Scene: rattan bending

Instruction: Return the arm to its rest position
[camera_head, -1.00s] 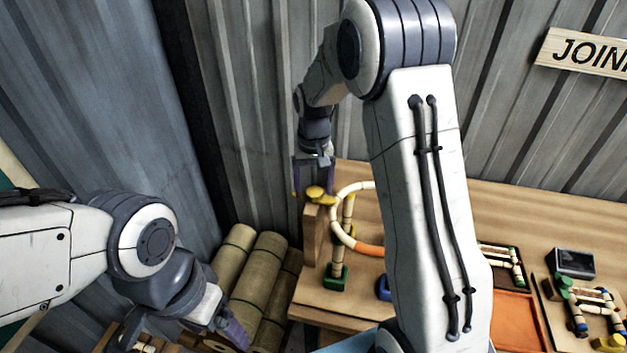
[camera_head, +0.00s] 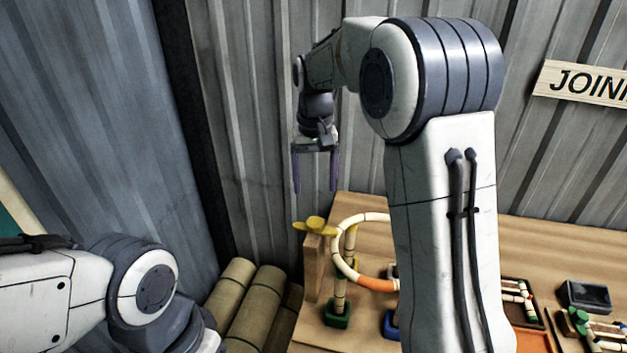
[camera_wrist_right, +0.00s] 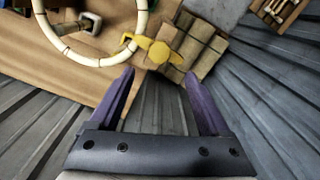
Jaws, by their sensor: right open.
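My right gripper (camera_head: 315,182) hangs fingers down above the left end of the wooden workbench (camera_head: 560,245), in front of the grey corrugated wall. Its two purple fingers are apart with nothing between them, as the right wrist view (camera_wrist_right: 156,92) also shows. Below it, apart from the fingers, is a yellow wing-shaped knob (camera_head: 314,225) on a wooden block (camera_head: 313,268). My right arm (camera_head: 440,210) rises through the middle of the head view and covers part of the bench. My left arm (camera_head: 150,290) is at the lower left; its gripper is out of the picture.
A ring of pale rattan with an orange section (camera_head: 375,284) stands by the block, with a green-based post (camera_head: 338,312) below. Rolled bundles (camera_head: 250,305) lie left of the bench. A dark box (camera_head: 585,295) and jointed pieces sit at right. Space around the right gripper is clear.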

